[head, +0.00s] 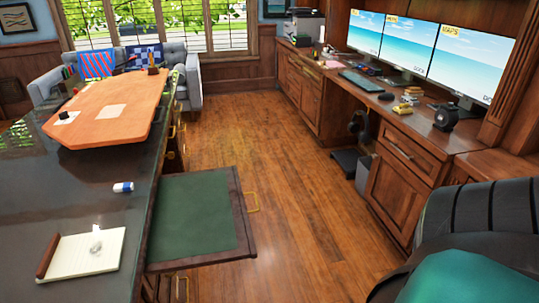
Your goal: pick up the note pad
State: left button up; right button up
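A white note pad (75,262) lies flat on the dark glossy desk top (100,203) at the lower left. A brown strip (48,256) runs along its left edge; I cannot tell whether it is part of the pad. A small greyish-white object (96,246), too small to identify, rests on the pad. Neither of my grippers shows in the head view.
An open drawer (207,218) with a green inside juts from the desk. A black-and-teal chair-like thing (480,235) fills the lower right. Wooden floor (270,140) lies open between.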

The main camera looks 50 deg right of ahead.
aim_at(99, 252)
jog(key=k+l+z, duration=0.1)
jog(key=l+z, duration=0.25)
jog(key=l, duration=0.45)
jog(key=i+l+z, duration=0.3)
jog(key=l, duration=0.25)
jog(key=u, duration=1.35)
jog(key=i+l, duration=0.05)
jog(key=l, duration=0.05)
